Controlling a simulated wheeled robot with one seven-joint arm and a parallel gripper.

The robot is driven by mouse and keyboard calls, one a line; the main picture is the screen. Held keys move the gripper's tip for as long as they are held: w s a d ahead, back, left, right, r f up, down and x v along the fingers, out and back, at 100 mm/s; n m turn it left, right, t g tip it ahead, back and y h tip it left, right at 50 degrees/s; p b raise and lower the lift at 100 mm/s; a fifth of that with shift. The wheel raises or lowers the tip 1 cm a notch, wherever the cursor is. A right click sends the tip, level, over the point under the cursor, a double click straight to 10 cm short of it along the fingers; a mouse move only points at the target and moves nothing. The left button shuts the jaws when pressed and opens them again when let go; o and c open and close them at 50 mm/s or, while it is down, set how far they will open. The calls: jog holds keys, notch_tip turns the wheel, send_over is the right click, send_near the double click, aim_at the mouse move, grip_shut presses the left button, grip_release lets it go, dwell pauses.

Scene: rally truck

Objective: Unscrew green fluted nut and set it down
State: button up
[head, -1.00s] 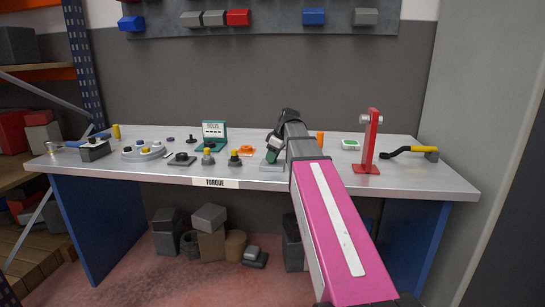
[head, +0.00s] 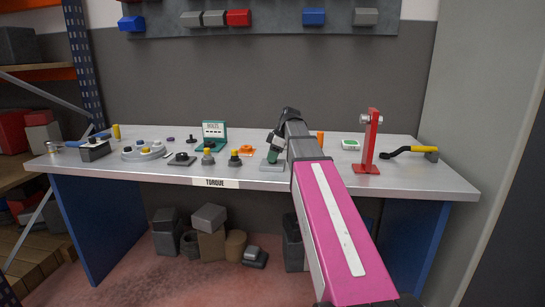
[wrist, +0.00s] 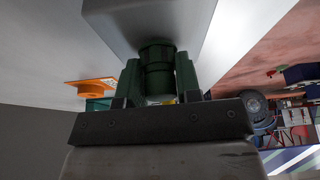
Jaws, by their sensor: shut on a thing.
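The green fluted nut (wrist: 157,72) is in the middle of the wrist view, against the grey block (wrist: 125,20). My gripper (wrist: 158,82) is shut on the nut, with one finger on each side of it. In the head view my gripper (head: 273,152) points down at the grey block (head: 272,167) near the front edge of the bench. The fingers largely hide the nut there. The thread behind the nut is hidden, and I cannot tell how far the nut is turned.
A red stand (head: 371,142) and a yellow-handled tool (head: 410,151) are to the right.

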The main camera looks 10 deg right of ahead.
jog(key=shift+w+n+g, duration=0.1)
jog(key=shift+n+g, duration=0.2)
jog(key=shift+n, duration=0.6)
jog(key=shift+n+g, duration=0.4)
jog(key=shift+n, duration=0.4)
jog(key=shift+w+r+n, duration=0.1)
jog(key=shift+n, duration=0.5)
jog(key=shift+n+g, duration=0.3)
jog(key=shift+n+g, duration=0.3)
jog(key=shift+n, duration=0.5)
